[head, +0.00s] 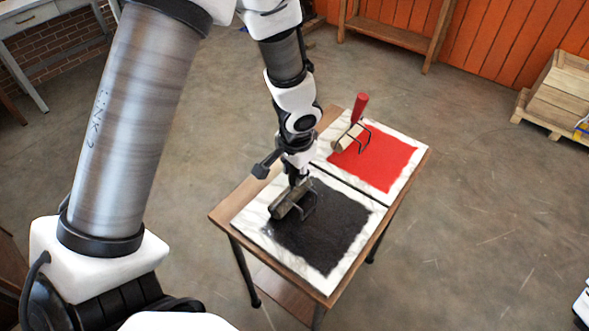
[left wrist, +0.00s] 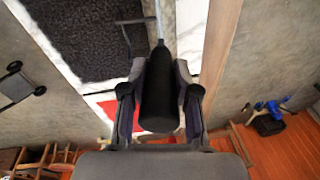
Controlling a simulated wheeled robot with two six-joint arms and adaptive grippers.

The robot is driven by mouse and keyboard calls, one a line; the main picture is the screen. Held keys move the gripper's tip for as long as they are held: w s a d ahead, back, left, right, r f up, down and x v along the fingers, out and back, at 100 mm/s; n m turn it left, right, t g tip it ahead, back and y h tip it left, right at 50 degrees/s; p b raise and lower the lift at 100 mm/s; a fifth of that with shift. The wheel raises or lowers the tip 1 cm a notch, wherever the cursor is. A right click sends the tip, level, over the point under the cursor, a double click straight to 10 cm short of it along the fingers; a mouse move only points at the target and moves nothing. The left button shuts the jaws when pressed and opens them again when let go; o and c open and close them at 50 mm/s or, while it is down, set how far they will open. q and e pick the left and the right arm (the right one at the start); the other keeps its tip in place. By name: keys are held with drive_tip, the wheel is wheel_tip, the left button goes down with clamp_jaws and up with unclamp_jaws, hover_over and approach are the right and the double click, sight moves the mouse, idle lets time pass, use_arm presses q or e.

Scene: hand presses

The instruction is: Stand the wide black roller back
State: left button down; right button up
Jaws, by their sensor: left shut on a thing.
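The wide black roller (head: 287,204) is at the left edge of the black ink patch (head: 325,232) on the nearer white marbled slab (head: 262,240). Its wire frame shows at its right side. My left gripper (head: 297,181) is above it, shut on its handle. In the left wrist view the thick black handle (left wrist: 160,95) sits between both fingers, with a thin metal rod running from its far end. I cannot tell whether the roller touches the slab. My right gripper is not in view.
A second roller with a red handle (head: 360,107) stands by the red ink patch (head: 375,160) on the farther slab. Both slabs lie on a small wooden table (head: 231,213). Wooden boxes (head: 563,95) stand at the far right. The floor around the table is clear.

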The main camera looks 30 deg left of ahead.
use_arm(q)
drive_tip(key=shift+a, duration=0.1)
drive_tip(key=shift+c, duration=1.9)
unclamp_jaws()
drive_tip(key=r+p, duration=0.2)
drive_tip(key=r, duration=0.1)
drive_tip(key=r+p, duration=0.3)
drive_tip(key=s+d+r+p, duration=0.1)
drive_tip(key=r+p, duration=0.2)
drive_tip(key=shift+s, duration=0.1)
drive_tip(key=shift+f, duration=0.1)
